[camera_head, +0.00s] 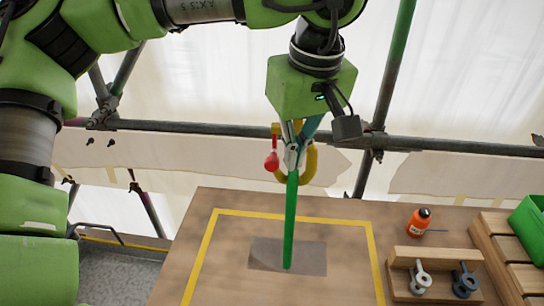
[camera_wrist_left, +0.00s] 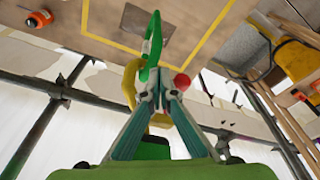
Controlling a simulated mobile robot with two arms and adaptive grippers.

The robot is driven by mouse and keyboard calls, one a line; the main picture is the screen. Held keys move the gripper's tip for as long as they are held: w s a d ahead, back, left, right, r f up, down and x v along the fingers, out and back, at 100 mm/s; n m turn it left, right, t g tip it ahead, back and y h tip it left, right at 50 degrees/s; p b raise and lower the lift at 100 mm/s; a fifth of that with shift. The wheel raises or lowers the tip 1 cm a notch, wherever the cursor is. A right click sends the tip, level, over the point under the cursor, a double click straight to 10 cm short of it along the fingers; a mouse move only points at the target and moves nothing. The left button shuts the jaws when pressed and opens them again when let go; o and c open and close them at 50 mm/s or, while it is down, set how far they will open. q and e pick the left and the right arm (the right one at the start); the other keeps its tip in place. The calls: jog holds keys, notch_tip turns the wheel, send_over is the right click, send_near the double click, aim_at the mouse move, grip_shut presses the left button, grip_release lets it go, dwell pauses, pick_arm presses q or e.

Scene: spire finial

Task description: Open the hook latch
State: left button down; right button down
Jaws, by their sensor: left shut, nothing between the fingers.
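A yellow curved hook (camera_head: 311,165) hangs in mid-air above the table, with a red ball (camera_head: 271,161) at its left side. In the left wrist view the yellow hook (camera_wrist_left: 129,88) is partly behind the fingers, and the red ball (camera_wrist_left: 181,83) is just right of the fingertips. A green strap or rod (camera_head: 290,225) runs from the hook area down toward a grey patch. My left gripper (camera_head: 292,158) points down at the hook, fingers together and empty; it also shows in the left wrist view (camera_wrist_left: 160,88). The latch itself is hidden or too small to tell. My right gripper is out of view.
The wooden table (camera_head: 345,290) has a yellow taped outline (camera_head: 375,265) around the grey patch (camera_head: 310,258). At the right stand an orange bottle (camera_head: 418,222), a wooden rack (camera_head: 430,258) with metal fittings, and a green bin (camera_head: 530,230). Scaffold tubes (camera_head: 450,146) cross behind.

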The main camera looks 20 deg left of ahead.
pick_arm(q)
jog(key=shift+f+b, duration=0.8)
jog(key=shift+f, duration=0.3)
jog(key=shift+s+a, duration=0.1)
jog(key=shift+a, duration=0.2)
